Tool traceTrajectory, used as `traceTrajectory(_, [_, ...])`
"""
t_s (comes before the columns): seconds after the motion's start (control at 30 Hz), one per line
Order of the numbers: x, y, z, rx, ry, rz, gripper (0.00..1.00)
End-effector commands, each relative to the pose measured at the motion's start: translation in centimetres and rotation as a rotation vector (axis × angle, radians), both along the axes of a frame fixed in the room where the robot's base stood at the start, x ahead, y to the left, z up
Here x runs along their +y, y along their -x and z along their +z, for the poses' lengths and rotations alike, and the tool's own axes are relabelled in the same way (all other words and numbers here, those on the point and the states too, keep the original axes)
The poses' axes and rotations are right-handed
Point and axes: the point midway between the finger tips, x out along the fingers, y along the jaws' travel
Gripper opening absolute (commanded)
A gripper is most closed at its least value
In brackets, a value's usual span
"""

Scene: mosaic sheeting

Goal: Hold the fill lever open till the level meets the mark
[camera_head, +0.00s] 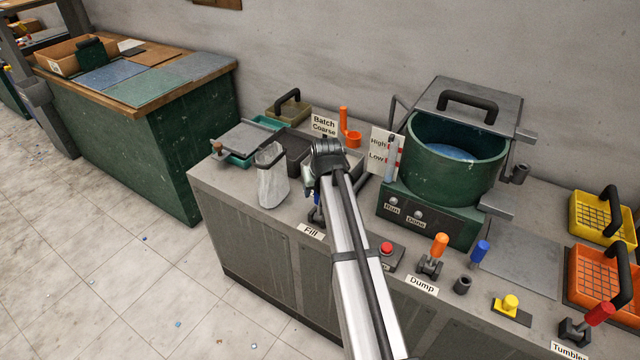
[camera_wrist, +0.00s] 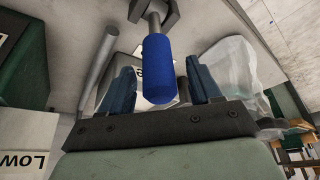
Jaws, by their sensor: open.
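The fill lever (camera_wrist: 158,72) has a blue handle on a dark metal mount. In the wrist view the handle lies between the two blue fingers of my gripper (camera_wrist: 161,82), which stand apart with space on each side of it. In the head view my arm hides most of the lever, just behind the Fill label (camera_head: 311,231). The level gauge is an upright tube (camera_head: 390,160) beside a card (camera_head: 378,140) with High and Low in red marks. I cannot read the level in it. The green drum (camera_head: 450,180) holds something blue.
A red button (camera_head: 387,248) and the orange Dump lever (camera_head: 438,246) stand to the right of my arm. A clear bag-like container (camera_head: 271,178) stands to the left. A Batch Coarse sign (camera_head: 324,125) is behind. Yellow and orange trays sit at the far right.

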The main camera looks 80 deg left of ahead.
Motion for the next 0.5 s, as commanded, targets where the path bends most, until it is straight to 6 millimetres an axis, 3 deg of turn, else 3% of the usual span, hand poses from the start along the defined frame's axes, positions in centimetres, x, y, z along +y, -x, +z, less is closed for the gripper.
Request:
traceTrajectory(0.4, [0.23,0.00,-0.61,0.000,0.000,0.000,0.63])
traceTrajectory(0.5, [0.23,0.00,-0.60,0.000,0.000,0.000,0.55])
